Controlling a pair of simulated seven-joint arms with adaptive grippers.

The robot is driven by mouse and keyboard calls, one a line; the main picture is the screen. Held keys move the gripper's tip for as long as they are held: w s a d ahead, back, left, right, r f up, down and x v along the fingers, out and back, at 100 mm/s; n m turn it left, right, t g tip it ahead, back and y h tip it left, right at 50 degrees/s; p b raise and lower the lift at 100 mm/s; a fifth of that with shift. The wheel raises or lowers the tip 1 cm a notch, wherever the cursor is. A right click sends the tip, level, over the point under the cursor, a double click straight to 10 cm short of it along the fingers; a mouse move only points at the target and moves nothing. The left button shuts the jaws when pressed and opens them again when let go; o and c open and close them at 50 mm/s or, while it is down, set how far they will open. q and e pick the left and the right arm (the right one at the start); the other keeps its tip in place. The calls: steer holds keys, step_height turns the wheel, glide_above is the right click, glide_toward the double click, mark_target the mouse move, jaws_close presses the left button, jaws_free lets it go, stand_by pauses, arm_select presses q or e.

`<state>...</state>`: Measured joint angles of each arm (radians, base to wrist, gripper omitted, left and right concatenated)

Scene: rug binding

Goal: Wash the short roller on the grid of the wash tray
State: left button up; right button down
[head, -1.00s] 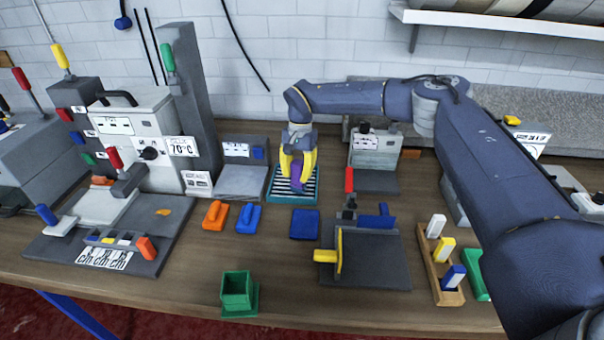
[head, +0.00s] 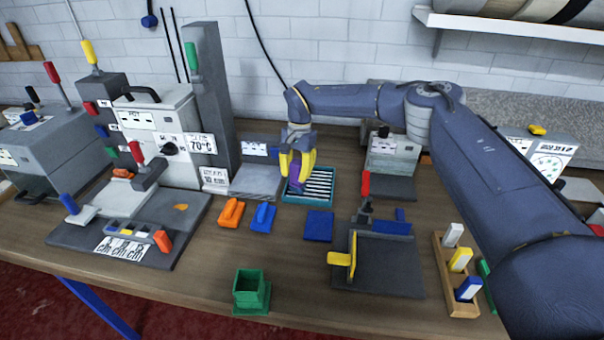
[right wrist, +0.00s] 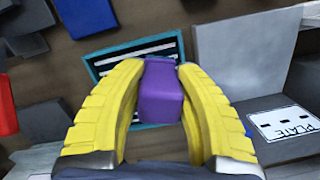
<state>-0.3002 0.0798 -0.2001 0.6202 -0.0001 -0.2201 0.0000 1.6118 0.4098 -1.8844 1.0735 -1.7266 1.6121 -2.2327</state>
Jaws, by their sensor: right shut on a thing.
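The wash tray (head: 330,197) is a teal frame with a grid of white and dark bars, at the back middle of the bench. My right gripper (head: 297,172) has yellow fingers and points down over the left part of the tray. It is shut on a purple block, seemingly the short roller's handle (head: 295,187). In the right wrist view the purple handle (right wrist: 161,92) sits between both fingertips, with the tray (right wrist: 104,62) behind it. The roller's lower end is hidden, so I cannot tell whether it touches the grid. My left gripper is not in view.
A grey block with a plate label (head: 258,178) stands close left of the tray. A labelled box (head: 390,155) stands to its right. Orange (head: 231,212) and blue (head: 263,217) blocks and a blue pad (head: 318,226) lie in front.

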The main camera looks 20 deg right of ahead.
steer(key=shift+s+d+r, duration=0.1)
steer(key=shift+s+d, duration=0.45)
steer(key=shift+d, duration=0.6)
steer(key=shift+s+d, duration=0.55)
steer(key=shift+d, duration=0.55)
steer(key=shift+s+d+r, duration=0.1)
steer(key=shift+s+d, duration=0.45)
steer(key=shift+d, duration=0.6)
steer(key=shift+r, duration=0.1)
step_height(320, 180, up, 8)
